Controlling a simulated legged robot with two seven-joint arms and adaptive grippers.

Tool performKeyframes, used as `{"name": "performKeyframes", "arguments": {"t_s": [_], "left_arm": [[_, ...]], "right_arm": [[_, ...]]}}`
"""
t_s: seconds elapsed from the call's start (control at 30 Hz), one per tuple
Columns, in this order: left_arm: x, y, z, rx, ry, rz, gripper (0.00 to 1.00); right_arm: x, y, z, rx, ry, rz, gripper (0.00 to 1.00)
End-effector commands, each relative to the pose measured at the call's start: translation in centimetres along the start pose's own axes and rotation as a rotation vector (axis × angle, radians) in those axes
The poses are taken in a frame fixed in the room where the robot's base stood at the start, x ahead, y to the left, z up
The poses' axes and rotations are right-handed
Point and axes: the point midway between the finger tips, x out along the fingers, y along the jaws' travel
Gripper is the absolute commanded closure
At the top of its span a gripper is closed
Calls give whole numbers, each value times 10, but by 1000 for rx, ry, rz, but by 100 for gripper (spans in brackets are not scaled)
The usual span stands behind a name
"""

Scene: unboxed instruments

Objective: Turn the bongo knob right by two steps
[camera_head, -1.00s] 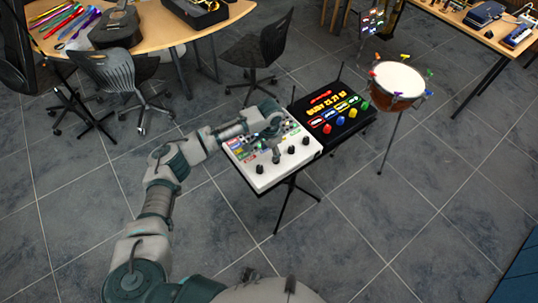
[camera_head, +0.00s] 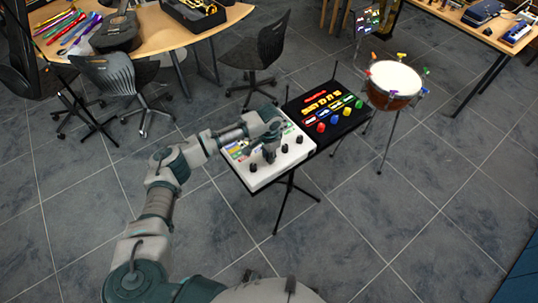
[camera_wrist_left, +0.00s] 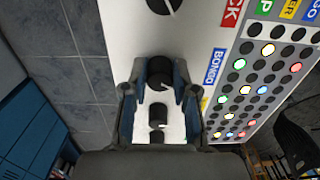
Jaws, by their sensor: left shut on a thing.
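The white control panel (camera_head: 262,181) stands on a dark stand and carries a row of black knobs along its near edge. In the left wrist view the BONGO label (camera_wrist_left: 215,68) sits beside the black bongo knob (camera_wrist_left: 158,82). My left gripper (camera_wrist_left: 160,74) has its two fingers around this knob, shut on it. In the head view my left gripper (camera_head: 268,154) points down at the row of knobs and hides the gripped one. My right gripper is not in view.
A drum (camera_head: 394,82) on a stand is further right. A chair (camera_head: 262,62) and a table with instruments (camera_head: 160,35) stand behind.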

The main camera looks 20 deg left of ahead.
Motion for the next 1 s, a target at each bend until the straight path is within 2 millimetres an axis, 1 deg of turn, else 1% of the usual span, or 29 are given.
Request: {"name": "performKeyframes", "arguments": {"t_s": [0.07,0.1,0.17,0.27,0.3,0.47,0.6,0.8,1.0], "left_arm": [[-1,-1,-1,9,7,-1,100],[-1,-1,-1,18,8,0,100],[-2,0,-2,36,10,2,100],[-4,1,-2,75,13,5,100],[-4,1,-2,94,14,5,100],[-5,2,-2,187,12,4,100],[-6,1,-2,308,10,2,100],[-5,1,-2,500,13,0,100],[-4,2,-3,685,15,-1,100]], "right_arm": [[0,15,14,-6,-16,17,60],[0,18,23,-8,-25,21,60],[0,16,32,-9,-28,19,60],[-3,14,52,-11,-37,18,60],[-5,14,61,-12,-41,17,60],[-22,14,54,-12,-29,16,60],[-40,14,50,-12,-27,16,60],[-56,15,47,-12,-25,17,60],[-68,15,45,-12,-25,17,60]]}}
